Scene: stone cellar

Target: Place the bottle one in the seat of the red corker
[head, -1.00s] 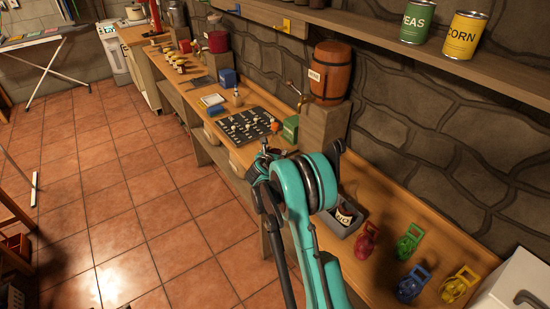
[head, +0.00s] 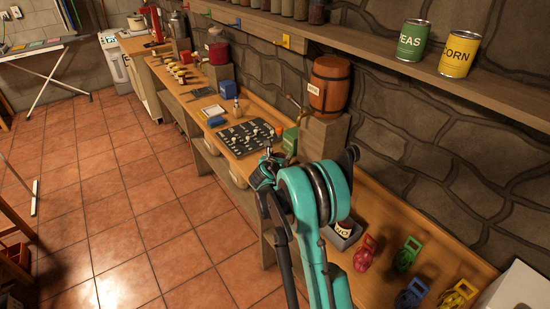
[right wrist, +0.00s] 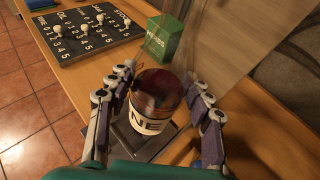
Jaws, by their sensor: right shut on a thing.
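A dark, glassy bottle with a white label ending in "NE" shows in the right wrist view (right wrist: 152,105). My right gripper (right wrist: 155,98) is shut on it, with a finger on each side. In the head view my right gripper (head: 264,168) is partly hidden behind its own teal wrist, beside the bench's front edge, and the held bottle cannot be made out. A tall red upright device (head: 154,22), apparently the red corker, stands far off at the bench's far end; its seat is too small to make out. My left gripper is not in view.
A green box (right wrist: 166,38) and a black peg board (right wrist: 92,28) lie just beyond the gripper. A grey tray (head: 340,240) holds another labelled bottle (head: 345,228). A barrel (head: 329,84) stands on a block by the wall. The tiled floor (head: 130,215) left of the bench is open.

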